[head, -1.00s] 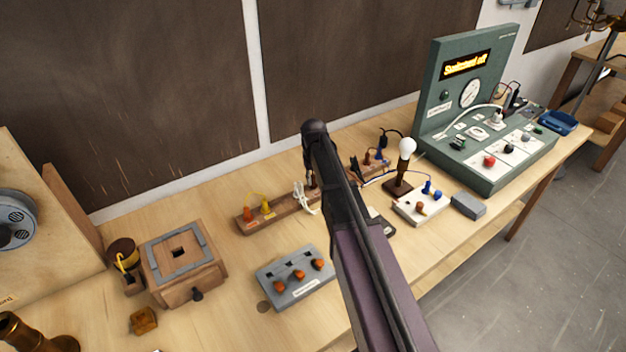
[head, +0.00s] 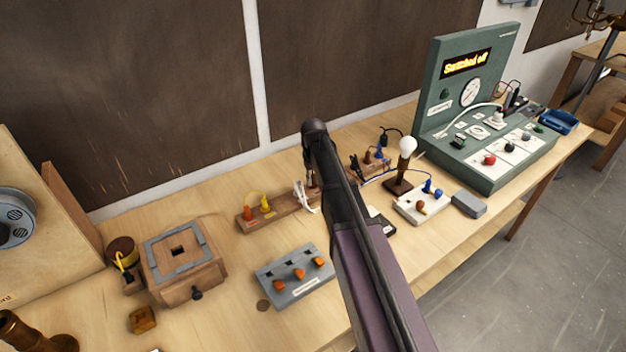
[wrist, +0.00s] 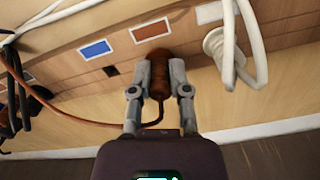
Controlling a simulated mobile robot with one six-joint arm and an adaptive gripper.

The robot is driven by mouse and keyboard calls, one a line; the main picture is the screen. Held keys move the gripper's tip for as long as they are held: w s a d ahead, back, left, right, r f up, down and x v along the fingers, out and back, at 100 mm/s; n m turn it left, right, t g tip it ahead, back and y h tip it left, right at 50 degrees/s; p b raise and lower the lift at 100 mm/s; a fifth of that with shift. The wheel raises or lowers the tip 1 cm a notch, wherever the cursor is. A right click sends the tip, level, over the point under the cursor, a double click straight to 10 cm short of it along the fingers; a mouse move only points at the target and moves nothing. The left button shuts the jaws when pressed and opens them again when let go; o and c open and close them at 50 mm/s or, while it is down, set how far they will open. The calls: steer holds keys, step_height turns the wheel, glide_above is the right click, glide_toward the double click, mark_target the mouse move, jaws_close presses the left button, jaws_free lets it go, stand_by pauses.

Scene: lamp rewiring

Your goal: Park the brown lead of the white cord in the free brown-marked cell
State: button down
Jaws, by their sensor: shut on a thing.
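In the wrist view my gripper (wrist: 158,88) is shut on a brown plug (wrist: 160,72), the end of the brown lead (wrist: 60,110). The plug's front end is at the face of the wooden rack (wrist: 270,25), just below a brown mark (wrist: 150,31). I cannot tell how deep it sits. A blue mark (wrist: 95,49) with a dark empty cell (wrist: 110,71) below it is to the left. The white cord (wrist: 250,45) hangs looped at the right. In the head view my arm hides most of the gripper and plug at the rack (head: 285,206).
A grey block with orange knobs (head: 296,278) lies in front. A lamp (head: 406,150), white terminal block (head: 419,206) and green panel (head: 460,95) are to the right.

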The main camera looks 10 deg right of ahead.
steer(key=shift+f, duration=0.25)
stand_by(0.3)
steer(key=c, duration=0.5)
jaws_free()
steer(key=shift+r, duration=0.2)
